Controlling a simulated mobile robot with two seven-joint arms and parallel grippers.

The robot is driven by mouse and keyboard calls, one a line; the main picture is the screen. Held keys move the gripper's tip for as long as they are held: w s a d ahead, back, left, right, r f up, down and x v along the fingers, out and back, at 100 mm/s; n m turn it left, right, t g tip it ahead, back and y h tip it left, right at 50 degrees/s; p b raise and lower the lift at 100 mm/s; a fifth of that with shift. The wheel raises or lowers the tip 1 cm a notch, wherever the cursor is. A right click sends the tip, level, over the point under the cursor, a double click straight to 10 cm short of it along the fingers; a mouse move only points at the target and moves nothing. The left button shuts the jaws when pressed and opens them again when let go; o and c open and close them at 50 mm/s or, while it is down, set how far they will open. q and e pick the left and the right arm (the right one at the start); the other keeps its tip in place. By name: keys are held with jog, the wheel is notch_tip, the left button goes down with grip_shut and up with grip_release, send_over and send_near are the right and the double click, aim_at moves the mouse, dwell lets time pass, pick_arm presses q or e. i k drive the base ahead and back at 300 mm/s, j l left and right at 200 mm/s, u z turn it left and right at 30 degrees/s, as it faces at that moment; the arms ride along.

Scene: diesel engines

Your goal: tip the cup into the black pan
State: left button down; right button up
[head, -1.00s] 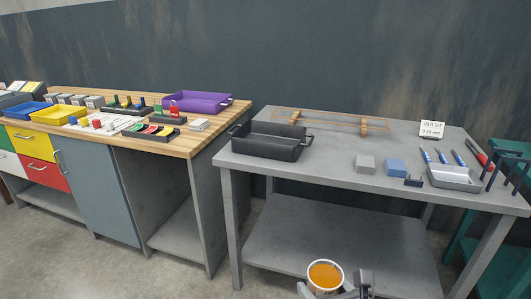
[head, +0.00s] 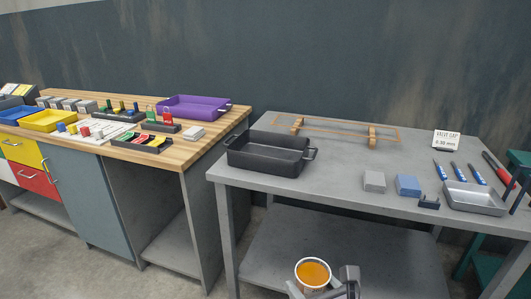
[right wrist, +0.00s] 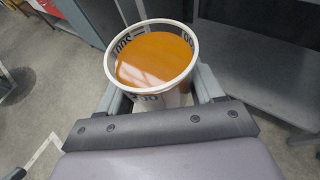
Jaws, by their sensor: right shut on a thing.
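The black pan (head: 268,160) sits on the left end of the grey metal table, with a handle at each end. It looks empty. The cup (head: 313,272) is white with dark markings and holds an orange-brown liquid. It is upright, in front of the table and below its top. My right gripper (head: 320,288) is shut on the cup. In the right wrist view the two fingers (right wrist: 160,95) hold the cup (right wrist: 152,62) from both sides, and the liquid stays inside. My left gripper is not in view.
The grey table (head: 335,185) also carries a wooden rack (head: 335,132), grey and blue blocks (head: 408,185), a metal tray (head: 475,198) and blue-handled tools. A wooden bench (head: 190,152) with a purple tray (head: 195,106) stands to the left. Table space right of the pan is clear.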

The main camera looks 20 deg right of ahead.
aim_at(270, 153)
jog(key=i+l+u, duration=0.2)
jog(key=i+l, duration=0.2)
jog(key=i+l+u, duration=0.15)
jog(key=i+l, duration=0.2)
jog(key=l, duration=0.15)
